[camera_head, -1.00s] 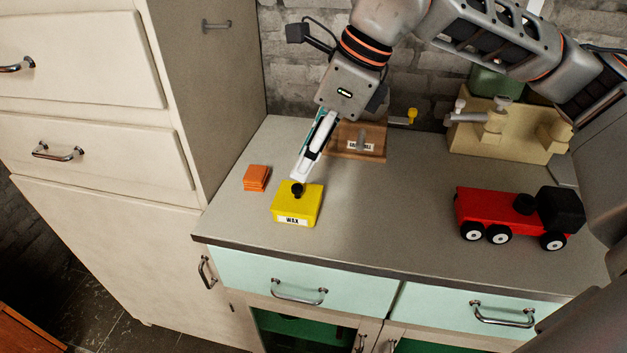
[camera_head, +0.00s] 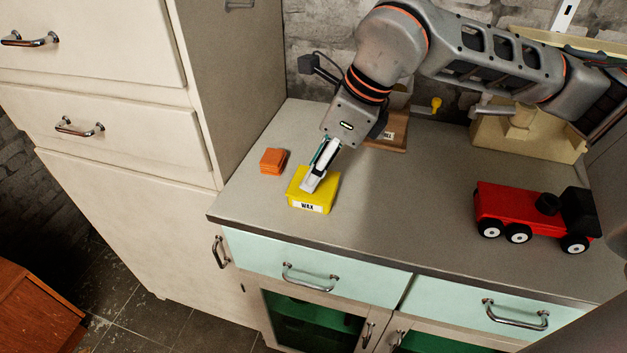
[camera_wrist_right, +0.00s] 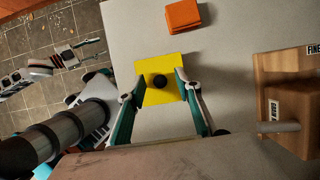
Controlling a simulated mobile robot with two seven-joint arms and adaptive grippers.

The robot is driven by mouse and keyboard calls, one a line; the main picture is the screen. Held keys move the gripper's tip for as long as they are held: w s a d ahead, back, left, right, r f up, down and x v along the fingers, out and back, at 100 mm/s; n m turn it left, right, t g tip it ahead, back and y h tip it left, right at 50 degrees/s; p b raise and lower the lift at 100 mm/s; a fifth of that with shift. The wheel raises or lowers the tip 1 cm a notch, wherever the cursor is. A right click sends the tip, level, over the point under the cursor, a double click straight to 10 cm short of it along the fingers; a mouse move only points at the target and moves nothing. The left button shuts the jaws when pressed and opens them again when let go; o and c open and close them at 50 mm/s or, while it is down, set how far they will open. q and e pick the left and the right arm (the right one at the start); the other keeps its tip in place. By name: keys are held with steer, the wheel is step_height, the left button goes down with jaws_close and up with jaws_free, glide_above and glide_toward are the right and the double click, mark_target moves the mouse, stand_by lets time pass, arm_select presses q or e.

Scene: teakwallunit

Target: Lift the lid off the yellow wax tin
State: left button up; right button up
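The yellow wax tin (camera_head: 327,190) stands on the grey counter near its front left part, with a WAX label on its front. In the right wrist view the tin's lid (camera_wrist_right: 150,96) shows from above, with a round black knob (camera_wrist_right: 160,81) in its middle. My right gripper (camera_head: 310,186) is low over the tin and hides the knob in the head view. In the wrist view its fingers are apart, one on each side of the knob. Contact cannot be told.
Orange blocks (camera_head: 273,161) lie behind and left of the tin. A wooden box (camera_wrist_right: 295,110) stands to its right in the wrist view. A red toy truck (camera_head: 520,208) is farther right. A tall cream cabinet (camera_head: 120,190) borders the counter's left side.

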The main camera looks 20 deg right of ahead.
jaws_close()
steer(key=shift+r, duration=0.1)
